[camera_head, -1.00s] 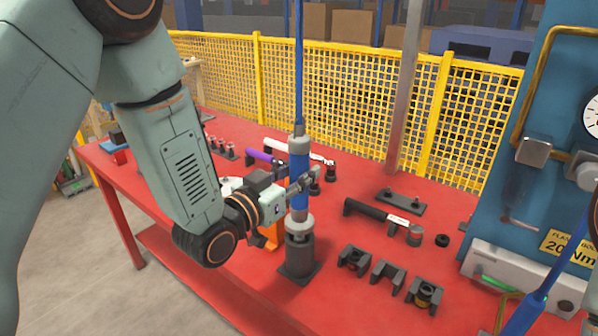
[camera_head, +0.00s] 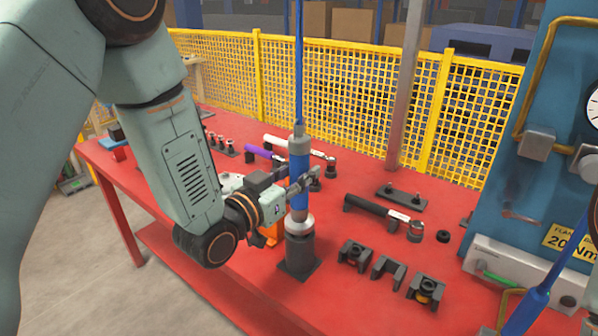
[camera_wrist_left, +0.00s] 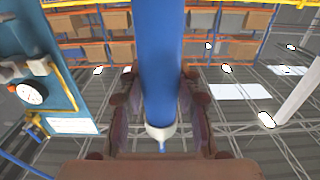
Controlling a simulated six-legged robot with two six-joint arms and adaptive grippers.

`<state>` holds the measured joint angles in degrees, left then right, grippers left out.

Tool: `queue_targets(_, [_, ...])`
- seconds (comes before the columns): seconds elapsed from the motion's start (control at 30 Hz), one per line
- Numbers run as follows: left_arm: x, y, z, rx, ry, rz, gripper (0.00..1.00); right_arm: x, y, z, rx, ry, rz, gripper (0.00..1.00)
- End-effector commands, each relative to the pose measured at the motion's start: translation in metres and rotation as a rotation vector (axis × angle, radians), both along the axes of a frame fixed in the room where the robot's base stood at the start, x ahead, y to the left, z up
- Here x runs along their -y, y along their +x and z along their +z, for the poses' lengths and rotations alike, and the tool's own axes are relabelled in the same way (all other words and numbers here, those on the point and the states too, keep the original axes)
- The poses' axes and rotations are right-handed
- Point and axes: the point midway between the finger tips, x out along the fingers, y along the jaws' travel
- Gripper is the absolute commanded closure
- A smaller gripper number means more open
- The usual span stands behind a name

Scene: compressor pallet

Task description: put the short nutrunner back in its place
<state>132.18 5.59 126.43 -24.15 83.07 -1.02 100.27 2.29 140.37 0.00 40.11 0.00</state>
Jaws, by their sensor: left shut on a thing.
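The short nutrunner (camera_head: 299,165) is a blue upright cylinder with grey ends, and a blue hose rises from its top. My left gripper (camera_head: 308,183) is shut on its blue body from the left side. The nutrunner's lower grey collar is at the mouth of a dark grey socket stand (camera_head: 299,252) on the red bench. I cannot tell how deep its tip sits, as the stand hides it. In the left wrist view the blue body (camera_wrist_left: 160,50) runs down between the fingers to a pale end. My right gripper is not in view.
The red bench (camera_head: 345,290) holds a black-handled wrench (camera_head: 375,208), several dark cradles (camera_head: 388,272), a purple-handled tool (camera_head: 262,154) and an orange part (camera_head: 270,230) behind my wrist. A blue panel with a gauge stands at right. Yellow mesh fencing (camera_head: 340,90) runs behind.

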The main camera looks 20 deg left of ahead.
Motion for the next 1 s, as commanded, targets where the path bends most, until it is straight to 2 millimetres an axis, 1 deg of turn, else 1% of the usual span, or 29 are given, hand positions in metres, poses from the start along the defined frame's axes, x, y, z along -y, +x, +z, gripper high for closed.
queue_targets(1.0, [0.0, 0.001, -0.013, 0.008, -0.001, 0.0, 1.0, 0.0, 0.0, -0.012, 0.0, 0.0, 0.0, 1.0])
